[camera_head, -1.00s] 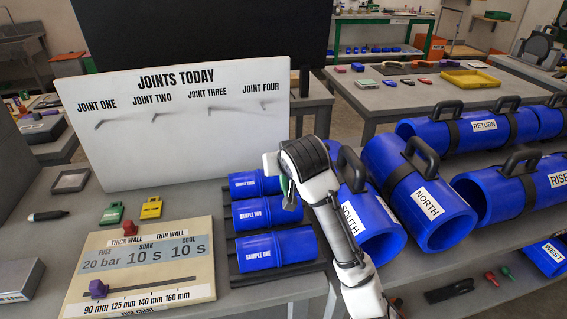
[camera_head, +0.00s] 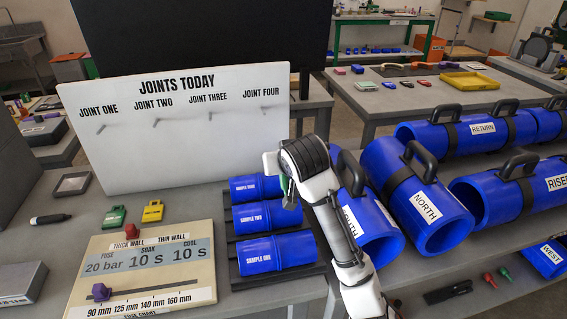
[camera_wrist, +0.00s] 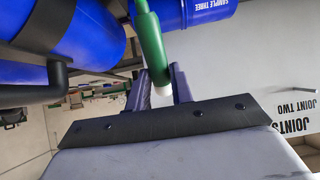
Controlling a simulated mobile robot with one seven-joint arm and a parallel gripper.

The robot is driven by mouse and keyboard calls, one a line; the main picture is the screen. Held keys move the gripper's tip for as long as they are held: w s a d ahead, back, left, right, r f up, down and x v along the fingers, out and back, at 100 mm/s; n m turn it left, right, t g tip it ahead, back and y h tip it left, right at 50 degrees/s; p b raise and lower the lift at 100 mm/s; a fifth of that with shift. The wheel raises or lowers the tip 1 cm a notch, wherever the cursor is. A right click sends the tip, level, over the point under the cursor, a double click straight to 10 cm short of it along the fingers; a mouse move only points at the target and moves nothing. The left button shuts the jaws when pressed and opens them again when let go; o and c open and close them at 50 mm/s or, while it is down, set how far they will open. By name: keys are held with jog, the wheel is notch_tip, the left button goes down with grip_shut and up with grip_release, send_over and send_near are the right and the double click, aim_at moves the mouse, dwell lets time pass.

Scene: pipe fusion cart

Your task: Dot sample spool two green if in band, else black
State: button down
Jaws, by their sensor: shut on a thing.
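Sample spool two (camera_head: 276,215) is a blue cylinder with a white label, lying in a dark rack between sample spool three (camera_head: 243,190) and sample spool one (camera_head: 292,250). My gripper (camera_head: 288,188) is over the right end of the rack, partly hidden by my own arm. In the wrist view, my gripper (camera_wrist: 160,88) is shut on a green marker (camera_wrist: 150,38) with a pale end between the fingers. Sample spool three shows at the top of the wrist view (camera_wrist: 205,14). Contact between the marker and a spool cannot be told. No dot is visible on spool two.
Large blue pipes with black handles, including North (camera_head: 425,205) and South (camera_head: 365,225), crowd the right side. A fuse chart board (camera_head: 195,232) lies at front left. Green (camera_head: 114,216) and yellow (camera_head: 153,211) tags and a dark pen (camera_head: 50,219) lie beyond it.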

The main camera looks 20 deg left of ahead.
jog(key=shift+r+p, duration=2.3)
jog(key=shift+r, duration=0.5)
jog(key=shift+f, duration=0.1)
